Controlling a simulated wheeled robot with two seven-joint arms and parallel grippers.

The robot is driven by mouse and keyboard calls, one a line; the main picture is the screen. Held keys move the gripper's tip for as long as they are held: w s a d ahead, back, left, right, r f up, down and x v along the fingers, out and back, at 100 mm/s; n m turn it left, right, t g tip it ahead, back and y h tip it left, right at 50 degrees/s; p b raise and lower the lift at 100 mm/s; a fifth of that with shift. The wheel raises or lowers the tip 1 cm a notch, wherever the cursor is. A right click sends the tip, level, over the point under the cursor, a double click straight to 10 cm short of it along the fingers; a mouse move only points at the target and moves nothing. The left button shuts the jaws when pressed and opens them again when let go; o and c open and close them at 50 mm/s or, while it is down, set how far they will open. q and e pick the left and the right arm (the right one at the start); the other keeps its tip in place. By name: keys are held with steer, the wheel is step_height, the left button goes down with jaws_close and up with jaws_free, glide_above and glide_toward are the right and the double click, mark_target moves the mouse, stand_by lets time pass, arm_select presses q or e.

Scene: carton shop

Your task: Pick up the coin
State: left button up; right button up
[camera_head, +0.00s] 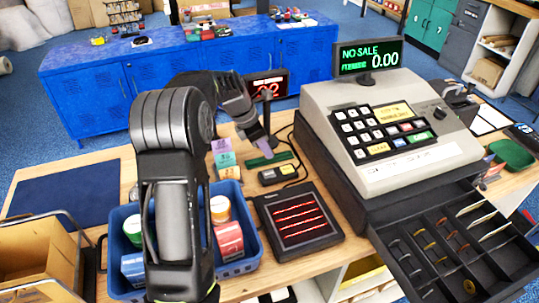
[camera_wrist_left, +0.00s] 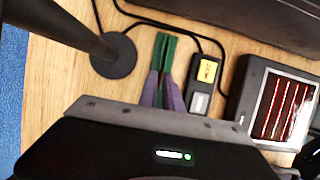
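I cannot single out one coin. Small gold and copper pieces, such as a round golden one (camera_head: 469,287), lie in the compartments of the open cash drawer (camera_head: 455,250) at the lower right. My left gripper (camera_head: 265,145) points down over the counter, left of the register and far from the drawer. Its purple fingers (camera_wrist_left: 162,88) are close together beside or over a flat green strip (camera_head: 268,160). The strip also shows in the left wrist view (camera_wrist_left: 166,50). Whether the fingers touch it is unclear. My right gripper is not in view.
The cash register (camera_head: 390,130) stands above the drawer. A dark terminal with red lines (camera_head: 298,220) and a small black device (camera_head: 277,175) lie near my gripper. A blue basket of goods (camera_head: 250,262) and a blue mat (camera_head: 65,192) are left.

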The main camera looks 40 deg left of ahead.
arm_select(q)
jaws_close()
steer(key=shift+r, duration=0.1)
stand_by(0.3)
steer(key=shift+r, duration=0.45)
step_height(320, 180, up, 17)
steer(key=shift+f, duration=0.1)
stand_by(1.1)
